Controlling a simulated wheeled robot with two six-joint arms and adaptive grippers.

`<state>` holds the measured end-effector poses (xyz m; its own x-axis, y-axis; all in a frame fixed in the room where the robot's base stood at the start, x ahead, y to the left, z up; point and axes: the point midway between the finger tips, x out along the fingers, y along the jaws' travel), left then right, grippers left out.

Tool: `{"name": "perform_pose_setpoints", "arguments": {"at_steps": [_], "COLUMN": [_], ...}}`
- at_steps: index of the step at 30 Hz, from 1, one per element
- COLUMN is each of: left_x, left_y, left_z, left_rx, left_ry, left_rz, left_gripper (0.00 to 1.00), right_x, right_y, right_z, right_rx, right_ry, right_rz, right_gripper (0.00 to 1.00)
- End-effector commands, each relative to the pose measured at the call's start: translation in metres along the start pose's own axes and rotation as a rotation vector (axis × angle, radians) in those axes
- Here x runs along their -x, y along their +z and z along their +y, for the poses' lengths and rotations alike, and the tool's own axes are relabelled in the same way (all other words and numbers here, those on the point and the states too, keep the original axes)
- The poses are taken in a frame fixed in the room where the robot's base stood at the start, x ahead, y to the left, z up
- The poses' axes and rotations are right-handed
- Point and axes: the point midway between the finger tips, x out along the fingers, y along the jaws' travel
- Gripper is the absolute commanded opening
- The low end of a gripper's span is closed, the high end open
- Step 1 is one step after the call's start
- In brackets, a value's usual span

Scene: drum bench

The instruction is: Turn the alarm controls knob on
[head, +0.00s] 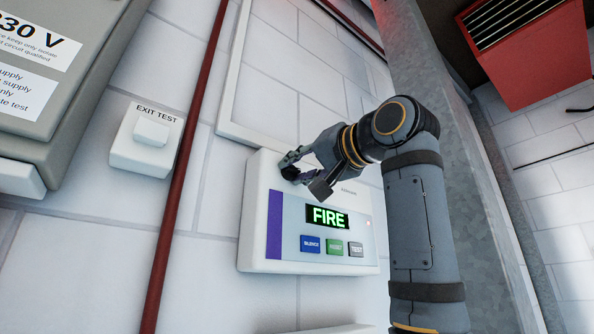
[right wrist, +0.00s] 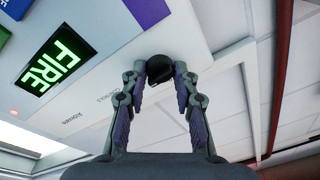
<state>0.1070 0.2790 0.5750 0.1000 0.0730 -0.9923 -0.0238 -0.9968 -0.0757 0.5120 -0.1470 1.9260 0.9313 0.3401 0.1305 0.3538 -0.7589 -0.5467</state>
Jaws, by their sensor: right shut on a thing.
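The alarm panel (head: 264,262) is a white box on the wall with a purple stripe and a green "FIRE" display (head: 327,217). Its black controls knob (head: 290,173) sits at the upper left of the panel, partly hidden by my fingers. My right gripper (head: 305,172) is at the knob, its fingers on either side. In the right wrist view the round dark knob (right wrist: 159,68) lies between the fingertips, and the gripper (right wrist: 160,80) is shut on it. The "FIRE" display (right wrist: 56,62) shows at the left there. My left gripper is not in view.
Blue, green and grey buttons (head: 335,247) sit below the display. A white "EXIT TEST" switch (head: 150,131) is on the wall to the left, past a red pipe (head: 180,160). A grey cabinet (head: 75,95) is at the upper left, and a red vented box (head: 530,60) at the upper right.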

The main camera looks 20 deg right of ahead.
Motion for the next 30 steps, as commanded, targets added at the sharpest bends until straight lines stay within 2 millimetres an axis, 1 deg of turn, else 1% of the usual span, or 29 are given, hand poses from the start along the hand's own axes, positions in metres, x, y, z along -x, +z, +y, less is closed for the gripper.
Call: {"name": "perform_pose_setpoints", "arguments": {"at_steps": [1,15,16,20,28,30], "left_x": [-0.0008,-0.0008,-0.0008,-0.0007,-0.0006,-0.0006], "left_y": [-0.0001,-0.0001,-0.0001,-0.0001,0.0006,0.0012], "left_z": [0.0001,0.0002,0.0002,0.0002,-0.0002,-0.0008], "left_rx": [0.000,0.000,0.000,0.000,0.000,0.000], "left_ry": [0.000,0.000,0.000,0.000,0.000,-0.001], "left_rz": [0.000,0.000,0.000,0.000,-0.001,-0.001], "left_gripper": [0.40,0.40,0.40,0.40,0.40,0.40], "right_x": [-0.0007,-0.0005,-0.0005,-0.0003,0.0002,0.0030], "right_y": [0.0022,0.0015,0.0016,0.0010,0.0001,-0.0003], "right_z": [0.0010,0.0008,0.0008,0.0007,0.0002,0.0001], "right_rx": [-0.006,-0.016,-0.016,-0.015,-0.015,-0.015], "right_ry": [0.003,0.004,0.004,0.003,0.002,0.002], "right_rz": [-0.006,-0.003,-0.004,-0.002,0.001,0.002], "right_gripper": [0.00,0.00,0.33,0.51,0.51,0.51]}}
